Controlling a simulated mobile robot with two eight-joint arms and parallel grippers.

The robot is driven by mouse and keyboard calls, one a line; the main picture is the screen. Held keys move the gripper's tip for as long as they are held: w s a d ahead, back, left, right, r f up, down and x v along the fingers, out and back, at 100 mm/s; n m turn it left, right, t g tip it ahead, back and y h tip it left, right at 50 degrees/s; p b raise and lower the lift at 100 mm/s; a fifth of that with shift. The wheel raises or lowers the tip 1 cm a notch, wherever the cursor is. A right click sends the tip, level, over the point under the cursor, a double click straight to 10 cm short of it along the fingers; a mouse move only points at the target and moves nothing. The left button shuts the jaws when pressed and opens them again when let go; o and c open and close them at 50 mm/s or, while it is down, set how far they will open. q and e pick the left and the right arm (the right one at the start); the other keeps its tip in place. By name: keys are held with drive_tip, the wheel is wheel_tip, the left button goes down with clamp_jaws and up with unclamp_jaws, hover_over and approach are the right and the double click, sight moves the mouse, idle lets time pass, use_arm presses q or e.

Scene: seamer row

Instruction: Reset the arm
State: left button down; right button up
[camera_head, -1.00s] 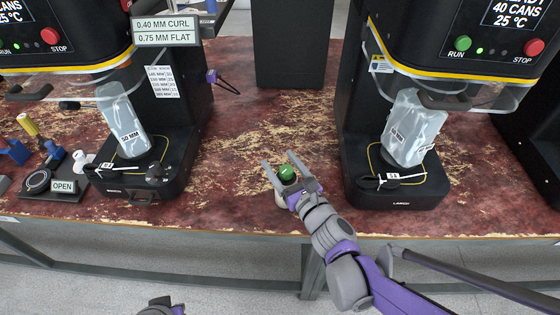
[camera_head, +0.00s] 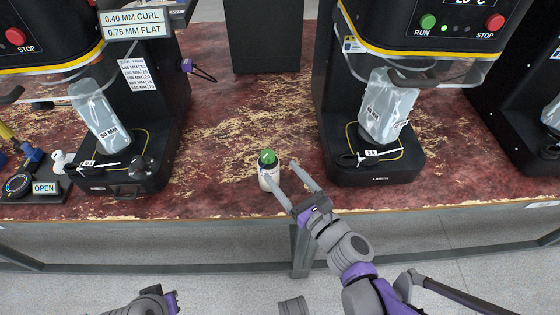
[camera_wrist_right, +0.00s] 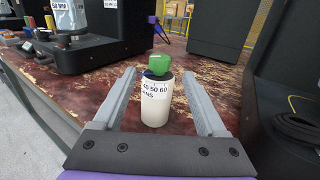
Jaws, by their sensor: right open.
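My right gripper (camera_head: 294,184) is open at the front edge of the table, its two fingers apart.
A black box (camera_head: 265,35) stands at the back. An OPEN sign (camera_head: 46,188) lies at the left. The table between the machines is mostly clear.

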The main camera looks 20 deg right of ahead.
drive_tip(key=shift+a, duration=0.1)
drive_tip(key=s+a+f+n+g+y, duration=0.1)
drive_tip(key=s+a+f+n+g, duration=0.25)
drive_tip(key=n, duration=0.65)
drive_tip(key=s+a+f+n+g+y, duration=0.2)
drive_tip(key=a+f+n+g, duration=0.15)
drive_tip(key=n, duration=0.55)
drive_tip(key=s+d+f+n+g+h, duration=0.6)
drive_tip(key=s+d+n, duration=0.3)
drive_tip(key=n, duration=0.4)
use_arm(q)
wheel_tip(320, 180, up, 20)
drive_tip(key=w+p, duration=0.2)
drive_tip(key=p, duration=1.5)
drive_tip(key=shift+f+t, duration=0.2)
drive_tip(key=shift+t, duration=0.2)
use_arm(e)
wheel_tip(320, 180, up, 21)
drive_tip(key=w+d+n+t+h, duration=0.1)
drive_tip(key=shift+w+d+h, duration=0.2)
drive_tip(key=shift+w+h, duration=0.1)
